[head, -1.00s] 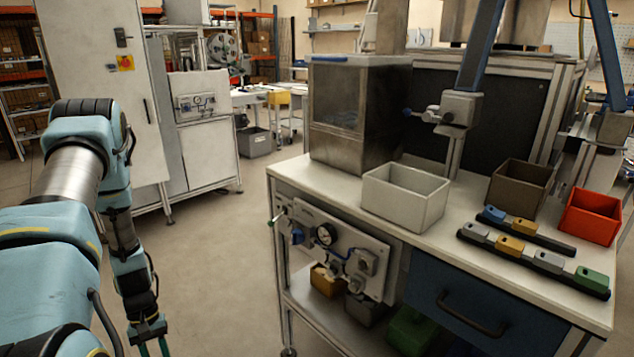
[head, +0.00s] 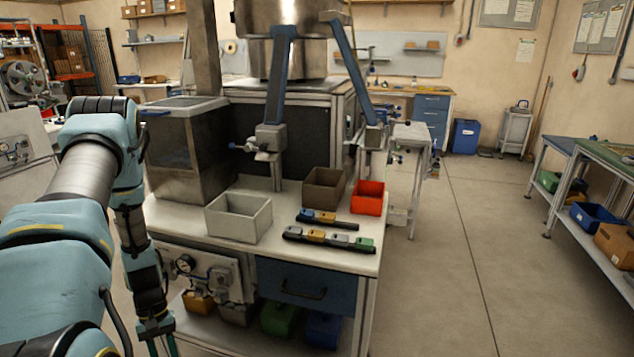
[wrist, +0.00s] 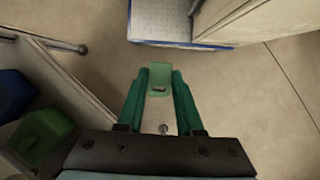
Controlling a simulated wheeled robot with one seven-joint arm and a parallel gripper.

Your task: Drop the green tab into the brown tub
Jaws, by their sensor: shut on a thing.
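My gripper (wrist: 160,82) is shut on a green tab (wrist: 160,74), which sits between the teal fingertips in the wrist view, above the floor. In the head view my gripper (head: 163,345) hangs at the bottom edge, left of the workbench, its tips cut off. The brown tub (head: 323,189) stands on the workbench (head: 185,221), behind the tab rails and left of the red tub. It looks empty, though its floor is hidden. Another green tab (head: 364,243) sits at the right end of the front rail (head: 329,242).
A red tub (head: 367,197) and a pale grey tub (head: 238,217) stand on the workbench. The back rail (head: 328,220) carries a blue and a yellow tab. Open floor (head: 480,270) lies right of the bench.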

